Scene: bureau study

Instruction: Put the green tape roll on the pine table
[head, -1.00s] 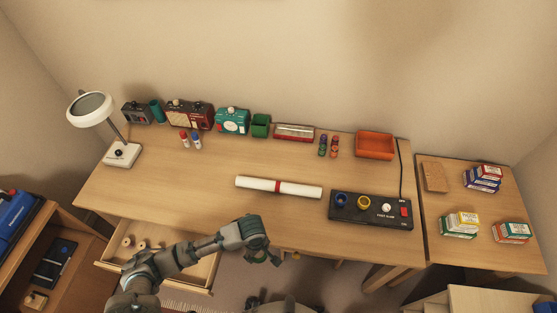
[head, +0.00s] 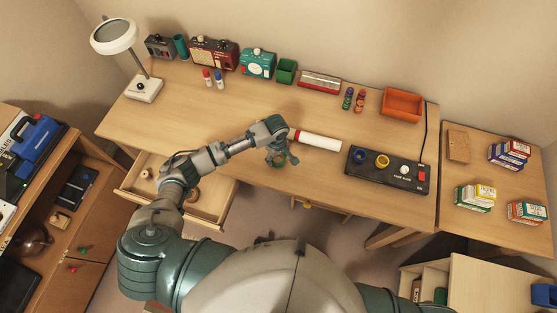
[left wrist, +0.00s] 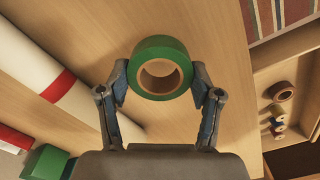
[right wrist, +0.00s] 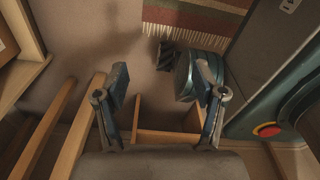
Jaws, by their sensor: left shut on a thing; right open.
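The green tape roll (left wrist: 163,47), a green ring with a tan core, is gripped between the fingertips of my left gripper (left wrist: 160,86). In the head view the roll (head: 291,160) is partly hidden by the left gripper (head: 277,157), over the front part of the long wooden desk (head: 225,110). I cannot tell its height above the desk. A smaller light wooden table (head: 478,218) adjoins the desk's right end; the frames do not settle which is the pine table. My right gripper (right wrist: 163,88) is open and empty in the right wrist view, above the floor area.
A white paper roll with a red band (head: 318,141) lies beside the left gripper. A black switch box (head: 388,170) stands right of it. The side table holds a cork block (head: 458,146) and several cartons (head: 526,212). An open drawer (head: 210,210) juts out below the desk.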

